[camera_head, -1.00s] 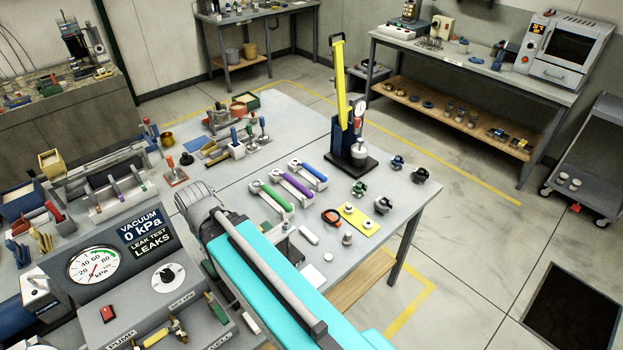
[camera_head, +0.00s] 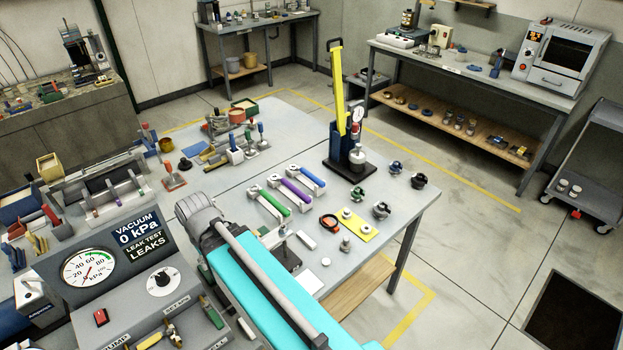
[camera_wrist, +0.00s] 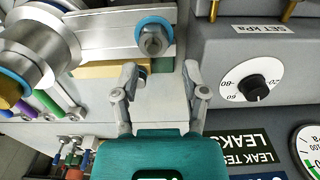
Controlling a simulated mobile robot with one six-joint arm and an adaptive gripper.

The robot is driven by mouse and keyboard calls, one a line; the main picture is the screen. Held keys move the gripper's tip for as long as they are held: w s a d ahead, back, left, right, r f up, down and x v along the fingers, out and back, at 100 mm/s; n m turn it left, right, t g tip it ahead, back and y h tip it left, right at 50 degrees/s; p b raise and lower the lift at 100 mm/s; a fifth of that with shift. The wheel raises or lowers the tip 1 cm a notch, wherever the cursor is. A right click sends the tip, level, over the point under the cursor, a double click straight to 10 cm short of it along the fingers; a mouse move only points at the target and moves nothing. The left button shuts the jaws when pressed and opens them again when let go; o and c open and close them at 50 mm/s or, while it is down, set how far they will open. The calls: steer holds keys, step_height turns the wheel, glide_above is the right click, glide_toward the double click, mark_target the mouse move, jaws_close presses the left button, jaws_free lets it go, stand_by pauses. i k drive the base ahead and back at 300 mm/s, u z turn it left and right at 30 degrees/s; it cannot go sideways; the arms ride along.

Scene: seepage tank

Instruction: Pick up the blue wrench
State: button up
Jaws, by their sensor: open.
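The blue wrench (camera_head: 306,178) lies flat on the grey workbench (camera_head: 395,230), at the right end of a row. The purple wrench (camera_head: 291,192) lies beside it, and the green wrench (camera_head: 269,203) is at the row's left end. In the wrist view my gripper (camera_wrist: 161,78) is open with nothing between its fingers. It is beside the gauge panel, apart from the wrenches. Coloured handles (camera_wrist: 46,102) show at that view's left edge, partly cut off. I cannot make out the blue wrench's full shape there. My gripper's fingers cannot be made out in the head view.
A pump stand with a yellow lever (camera_head: 340,90) stands just behind the blue wrench. An orange-black ring (camera_head: 329,222) and a yellow plate (camera_head: 356,225) lie in front. The leak-test panel (camera_head: 130,270) fills the lower left. A silver fixture (camera_wrist: 100,40) is close to my fingers.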

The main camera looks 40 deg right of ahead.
mark_target(306, 173)
steer(key=k, duration=1.6)
steer(key=z, duration=0.8)
steer(key=i, duration=1.7)
steer(key=u, duration=0.05)
